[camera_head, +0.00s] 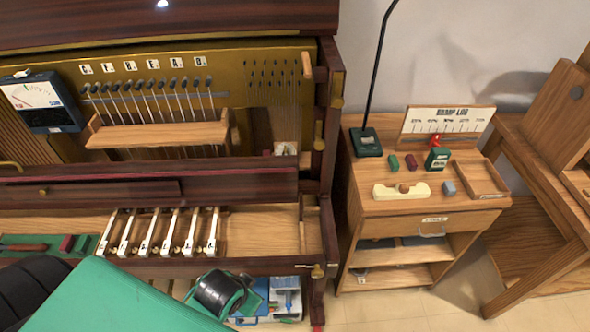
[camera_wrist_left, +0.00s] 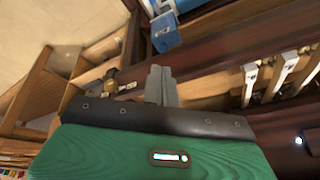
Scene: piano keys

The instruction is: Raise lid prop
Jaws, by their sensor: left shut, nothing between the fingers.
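The dark red piano lid (camera_head: 160,22) spans the top of the head view. A short pale wooden piece (camera_head: 307,65) stands by the case's right inner edge; I cannot tell whether it is the lid prop. No other clear prop shows. In the left wrist view my left gripper (camera_wrist_left: 161,86) shows its grey fingers together, with nothing between them. They are near the piano's white keys and a blue box (camera_wrist_left: 165,32), not visibly touching them. In the head view, its fingertips cannot be made out. My right gripper is not in view.
White-topped keys (camera_head: 165,232) line the open keybed. A wooden rail (camera_head: 158,135) and a meter (camera_head: 42,102) are in the case. A wooden cabinet (camera_head: 427,206) with a lamp (camera_head: 366,142) and small items stands right. The blue box (camera_head: 286,297) lies below the keybed.

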